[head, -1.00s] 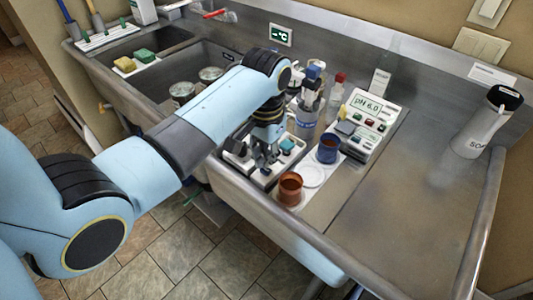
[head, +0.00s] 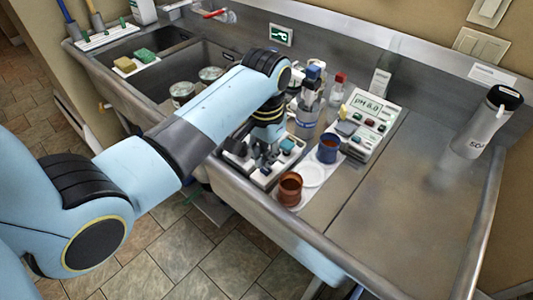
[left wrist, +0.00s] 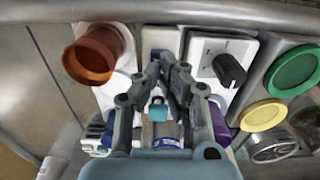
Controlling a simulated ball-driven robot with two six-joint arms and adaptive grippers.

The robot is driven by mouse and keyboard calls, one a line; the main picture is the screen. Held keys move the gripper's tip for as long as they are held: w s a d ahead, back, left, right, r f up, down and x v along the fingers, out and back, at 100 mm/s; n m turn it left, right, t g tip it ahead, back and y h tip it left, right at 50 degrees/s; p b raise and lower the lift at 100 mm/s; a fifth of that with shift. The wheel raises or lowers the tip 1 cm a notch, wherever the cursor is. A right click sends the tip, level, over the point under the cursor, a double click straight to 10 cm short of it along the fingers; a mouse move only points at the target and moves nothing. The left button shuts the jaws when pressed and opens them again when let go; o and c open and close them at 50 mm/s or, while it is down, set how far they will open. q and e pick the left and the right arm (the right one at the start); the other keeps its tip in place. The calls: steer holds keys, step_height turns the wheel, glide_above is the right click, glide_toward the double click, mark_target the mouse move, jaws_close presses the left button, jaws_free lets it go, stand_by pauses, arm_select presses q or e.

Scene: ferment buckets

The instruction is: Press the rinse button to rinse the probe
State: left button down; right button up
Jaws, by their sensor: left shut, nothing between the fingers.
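My left gripper (head: 266,166) is shut and empty, pointing down over a row of small white units at the sink's front edge. In the left wrist view the closed fingertips (left wrist: 168,62) are over a white unit with a blue-grey patch (left wrist: 160,38). I cannot tell whether they touch it, and no rinse label is readable. The pH meter (head: 369,112) reads pH 6.0. My right gripper is not in view.
A brown cup (head: 290,188) and a blue cup (head: 328,148) stand close to the gripper, by a white disc (head: 312,174). Bottles (head: 308,105) stand behind. A black-knobbed unit (left wrist: 228,70) adjoins the fingers. The right drainboard (head: 400,215) is clear, with a soap bottle (head: 488,125) behind.

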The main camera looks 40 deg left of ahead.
arm_select(q)
steer(key=shift+f+b, duration=0.6)
steer(key=shift+f, duration=0.65)
step_height(320, 180, up, 3)
steer(key=p, duration=0.3)
steer(key=shift+f, duration=0.2)
steer(key=shift+r, duration=0.15)
steer(key=shift+r+b, duration=0.3)
steer(key=shift+r, duration=1.3)
stand_by(0.7)
